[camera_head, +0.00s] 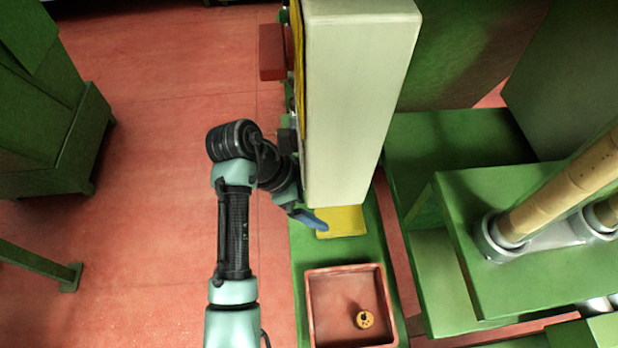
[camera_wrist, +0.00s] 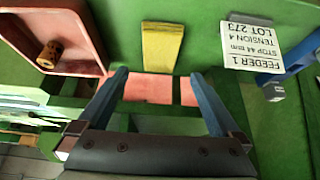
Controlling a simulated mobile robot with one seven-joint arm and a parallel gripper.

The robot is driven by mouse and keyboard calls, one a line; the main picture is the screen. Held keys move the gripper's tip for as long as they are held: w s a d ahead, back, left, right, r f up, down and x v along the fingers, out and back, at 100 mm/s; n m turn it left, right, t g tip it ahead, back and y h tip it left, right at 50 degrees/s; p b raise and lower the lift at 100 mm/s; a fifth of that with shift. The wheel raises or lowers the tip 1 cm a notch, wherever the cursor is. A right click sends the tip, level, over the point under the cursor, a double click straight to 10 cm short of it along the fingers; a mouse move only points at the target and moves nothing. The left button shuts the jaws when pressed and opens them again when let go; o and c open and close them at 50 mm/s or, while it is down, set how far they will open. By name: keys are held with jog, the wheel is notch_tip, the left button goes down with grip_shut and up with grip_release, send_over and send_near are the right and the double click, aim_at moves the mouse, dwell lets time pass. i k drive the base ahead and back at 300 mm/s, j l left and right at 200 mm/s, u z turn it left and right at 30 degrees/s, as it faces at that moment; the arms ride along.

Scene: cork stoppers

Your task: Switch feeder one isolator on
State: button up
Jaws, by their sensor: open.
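My gripper (camera_head: 308,218) is at the lower end of a tall pale cabinet (camera_head: 355,100); part of it is hidden in the head view. In the wrist view my gripper (camera_wrist: 160,76) is open, its two blue fingers apart with nothing between them. A white label (camera_wrist: 252,47) reading "FEEDER 1" shows upside down, right of the fingers. A red block (camera_head: 271,52) sticks out from the cabinet's left side beside a yellow strip (camera_head: 298,50), well away from my gripper. I cannot tell whether it is the isolator; the cabinet's left face is mostly hidden.
A red tray (camera_head: 317,318) holding a cork stopper (camera_head: 364,319) lies on the green bench (camera_head: 302,250) below my gripper. A yellow plate (camera_head: 342,222) is beside the fingers. Green machinery (camera_head: 540,240) with cork rods (camera_head: 560,188) stands right.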

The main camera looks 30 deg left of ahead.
aim_at(276, 46)
jog(key=k+j, duration=0.15)
jog(key=j, duration=0.15)
jog(key=k+j, duration=0.15)
jog(key=j, duration=0.2)
jog(key=k+j, duration=0.15)
jog(key=j, duration=0.15)
jog(key=k+j, duration=0.1)
jog(key=j, duration=0.2)
